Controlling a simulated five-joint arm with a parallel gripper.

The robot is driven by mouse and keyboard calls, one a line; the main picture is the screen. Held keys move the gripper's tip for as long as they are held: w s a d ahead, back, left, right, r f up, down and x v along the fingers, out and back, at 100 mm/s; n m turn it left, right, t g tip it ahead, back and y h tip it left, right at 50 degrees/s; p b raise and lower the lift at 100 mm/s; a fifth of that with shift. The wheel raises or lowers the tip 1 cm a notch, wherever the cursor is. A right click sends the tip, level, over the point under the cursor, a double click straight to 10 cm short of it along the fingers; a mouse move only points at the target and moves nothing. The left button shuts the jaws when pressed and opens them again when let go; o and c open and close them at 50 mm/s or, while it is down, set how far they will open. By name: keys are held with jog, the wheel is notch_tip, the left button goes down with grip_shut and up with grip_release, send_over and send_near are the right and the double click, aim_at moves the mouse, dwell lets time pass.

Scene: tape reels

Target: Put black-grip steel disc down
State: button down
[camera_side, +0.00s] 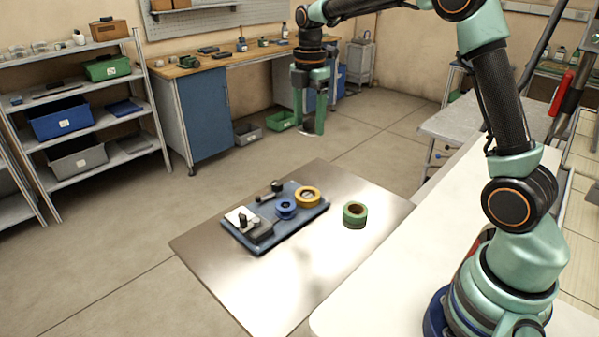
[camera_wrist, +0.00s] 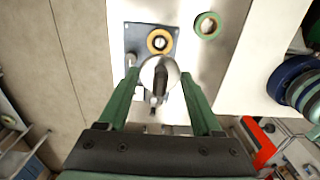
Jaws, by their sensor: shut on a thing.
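My gripper (camera_side: 311,112) hangs high in the side view, pointing down, with its two green fingers shut on the black-grip steel disc (camera_side: 312,131). In the wrist view the round, shiny steel disc (camera_wrist: 150,72) sits between the fingertips of my gripper (camera_wrist: 160,80), and its dark grip points toward the camera. A blue tray (camera_side: 284,231) lies on the metal table, apart from the disc. The disc partly hides the tray in the wrist view.
A green tape reel (camera_side: 355,214) stands on the metal table (camera_side: 255,295), right of the tray. The table's front and right parts are clear. A white bench (camera_side: 385,275) borders it on the right.

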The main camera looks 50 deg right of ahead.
aim_at(309, 128)
notch_tip(309, 128, down, 17)
dwell(0.4)
jog(key=shift+f, duration=0.35)
jog(key=shift+c, duration=0.3)
grip_release()
jog(key=shift+f, duration=0.1)
notch_tip(309, 128, up, 13)
jog(key=shift+f, duration=0.15)
jog(key=s+a+r+m+t, duration=0.2)
jog(key=s+a+r+m, duration=0.2)
jog(key=s+r+m, duration=0.35)
jog(key=s+a+r+m+t, duration=0.1)
jog(key=s+a+m+t, duration=0.2)
jog(key=s+m, duration=0.7)
jog(key=shift+s+a+r+t, duration=0.25)
jog(key=shift+s+t, duration=0.05)
jog(key=shift+s, duration=0.1)
